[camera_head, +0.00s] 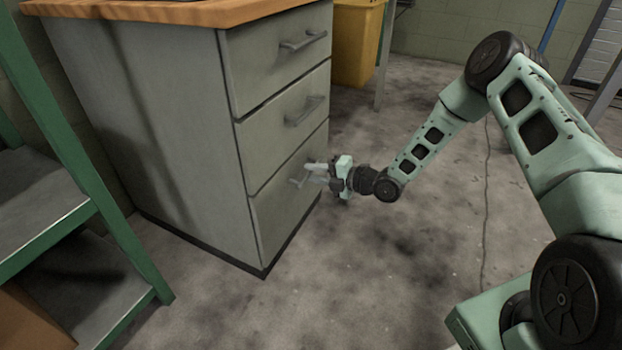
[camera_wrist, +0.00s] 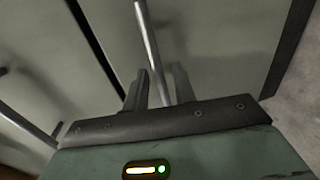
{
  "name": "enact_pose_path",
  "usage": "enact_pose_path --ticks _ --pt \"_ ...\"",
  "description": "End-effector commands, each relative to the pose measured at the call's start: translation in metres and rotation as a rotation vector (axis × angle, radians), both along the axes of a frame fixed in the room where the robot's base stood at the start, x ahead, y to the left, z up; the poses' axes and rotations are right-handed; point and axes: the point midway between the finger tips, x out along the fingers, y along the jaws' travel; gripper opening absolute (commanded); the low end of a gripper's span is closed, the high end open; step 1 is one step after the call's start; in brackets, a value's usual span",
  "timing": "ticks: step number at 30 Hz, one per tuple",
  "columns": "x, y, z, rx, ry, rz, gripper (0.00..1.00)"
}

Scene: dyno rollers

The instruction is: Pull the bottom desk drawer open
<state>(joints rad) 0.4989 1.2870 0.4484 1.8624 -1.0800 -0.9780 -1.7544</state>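The bottom drawer (camera_head: 275,215) is the lowest of three grey drawers in the desk pedestal, and its front looks flush with the cabinet. Its bar handle (camera_head: 297,183) also shows in the wrist view as a slanting metal rod (camera_wrist: 153,45). My gripper (camera_head: 312,174) is at this handle, low in front of the drawer. In the wrist view, the two fingers (camera_wrist: 160,85) stand apart, one on each side of the rod. A gap shows beside the rod, so the fingers do not look closed on it. Their exact depth around the handle is hard to tell.
The middle drawer handle (camera_head: 304,111) and top drawer handle (camera_head: 303,41) are above. A green metal shelf (camera_head: 95,205) stands left of the pedestal. A yellow bin (camera_head: 355,45) is behind. The concrete floor (camera_head: 330,275) before the drawers is clear, apart from my arm above it.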

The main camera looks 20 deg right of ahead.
Motion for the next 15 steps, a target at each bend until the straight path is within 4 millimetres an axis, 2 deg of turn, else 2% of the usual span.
enact_pose_path --ticks 5,14,15 --pt "0.0093 0.0099 -0.0034 0.000 0.000 0.001 0.27" --pt "0.0109 0.0111 -0.0026 0.000 0.000 0.000 0.27" --pt "0.0109 0.0111 -0.0027 0.000 0.000 0.000 0.21"
